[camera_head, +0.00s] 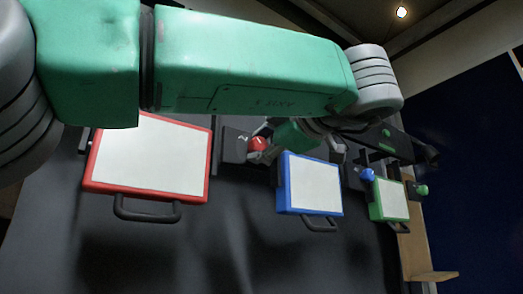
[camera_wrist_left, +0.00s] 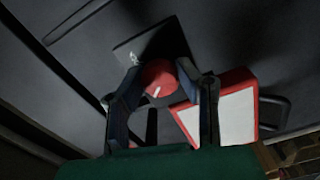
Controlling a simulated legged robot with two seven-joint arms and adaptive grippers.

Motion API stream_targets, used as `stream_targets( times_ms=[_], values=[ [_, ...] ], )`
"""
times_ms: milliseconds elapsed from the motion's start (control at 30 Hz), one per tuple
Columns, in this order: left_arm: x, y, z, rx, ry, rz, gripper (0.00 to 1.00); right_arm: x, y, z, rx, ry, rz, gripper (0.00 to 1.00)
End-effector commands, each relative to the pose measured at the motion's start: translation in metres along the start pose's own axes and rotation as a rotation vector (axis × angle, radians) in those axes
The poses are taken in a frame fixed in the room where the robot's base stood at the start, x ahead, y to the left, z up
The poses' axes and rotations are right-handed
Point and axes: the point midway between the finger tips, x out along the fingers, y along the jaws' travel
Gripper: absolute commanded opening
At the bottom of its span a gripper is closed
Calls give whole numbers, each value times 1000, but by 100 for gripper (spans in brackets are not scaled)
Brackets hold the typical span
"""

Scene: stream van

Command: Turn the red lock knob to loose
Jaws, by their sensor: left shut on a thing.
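The red lock knob (camera_head: 258,144) sits on a dark plate (camera_head: 233,145) between the red-framed and blue-framed panels. In the left wrist view the red knob (camera_wrist_left: 158,76) shows a white mark on its face and lies between my fingers. My left gripper (camera_head: 262,154) reaches it from the right in the head view. In the wrist view the left gripper (camera_wrist_left: 160,90) has one finger on each side of the knob and is shut on it. The mark's setting against the plate's label is too small to read. My right gripper is not in view.
A red-framed white panel (camera_head: 150,158) with a black handle (camera_head: 147,212) is left of the knob. A blue-framed panel (camera_head: 313,185) and a green-framed panel (camera_head: 392,200) are to the right, with a blue knob (camera_head: 367,174) and a green knob (camera_head: 422,190). My green arm crosses above.

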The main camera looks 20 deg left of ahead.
Motion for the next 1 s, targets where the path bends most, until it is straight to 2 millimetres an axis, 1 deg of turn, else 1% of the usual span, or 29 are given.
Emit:
stream_targets(
  times_ms=[33,533,567,600,900,1000],
  values=[
    [0,-3,3,-3,-5,-4,0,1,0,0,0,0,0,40],
    [0,-3,3,-18,-5,-4,0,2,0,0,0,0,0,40],
    [0,-3,3,-18,-5,-4,36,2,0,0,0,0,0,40],
    [0,-3,3,-18,-4,-4,49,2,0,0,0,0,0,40],
    [-2,-1,-1,-23,-2,-1,49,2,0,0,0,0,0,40],
    [-8,0,-1,-23,-2,1,49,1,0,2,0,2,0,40]
  ],
)
